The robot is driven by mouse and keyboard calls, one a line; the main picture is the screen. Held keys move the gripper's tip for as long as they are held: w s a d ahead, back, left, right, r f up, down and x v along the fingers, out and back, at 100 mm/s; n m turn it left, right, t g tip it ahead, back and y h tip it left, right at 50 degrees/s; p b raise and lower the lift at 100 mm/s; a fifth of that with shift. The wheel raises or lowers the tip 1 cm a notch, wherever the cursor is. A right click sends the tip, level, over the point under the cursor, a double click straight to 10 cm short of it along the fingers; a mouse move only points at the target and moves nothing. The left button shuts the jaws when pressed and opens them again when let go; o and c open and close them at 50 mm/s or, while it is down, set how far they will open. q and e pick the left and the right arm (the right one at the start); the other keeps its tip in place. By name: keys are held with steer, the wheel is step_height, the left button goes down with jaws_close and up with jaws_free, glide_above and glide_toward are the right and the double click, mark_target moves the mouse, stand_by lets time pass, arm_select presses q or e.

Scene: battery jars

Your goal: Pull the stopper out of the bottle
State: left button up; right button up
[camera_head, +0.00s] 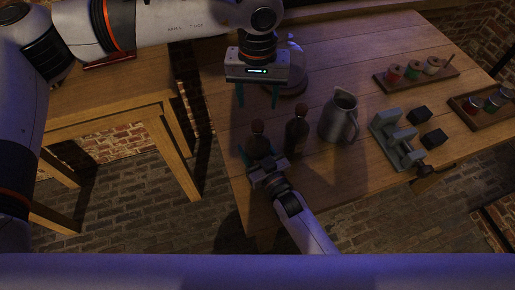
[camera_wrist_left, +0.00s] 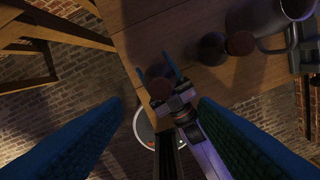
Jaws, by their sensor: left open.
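A dark brown bottle (camera_head: 258,146) stands upright near the table's front left edge, with a brown stopper (camera_wrist_left: 157,72) at its top. My right gripper (camera_head: 262,160) comes from the front, with one finger on each side of this bottle; whether they touch the glass is hard to tell. A second dark bottle (camera_head: 297,134) stands just to its right; its reddish top (camera_wrist_left: 239,43) shows in the left wrist view. My left gripper (camera_head: 257,98) is open and empty, fingers pointing down, behind and above the bottles.
A metal pitcher (camera_head: 338,118) stands right of the bottles. A glass vessel (camera_head: 291,82) is behind. Farther right are a grey clamp-like fixture (camera_head: 397,139), dark blocks (camera_head: 433,138), a spool rack (camera_head: 416,78) and a tray of jars (camera_head: 470,113).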

mark_target(258, 123)
arm_select(q)
step_height(258, 123, up, 4)
step_height(258, 123, down, 12)
steer(key=shift+r, duration=0.2)
stand_by(0.5)
steer(key=shift+n, duration=0.3)
jaws_close()
steer(key=shift+r, duration=0.1)
steer(key=shift+r, duration=1.05)
steer(key=shift+r, duration=0.1)
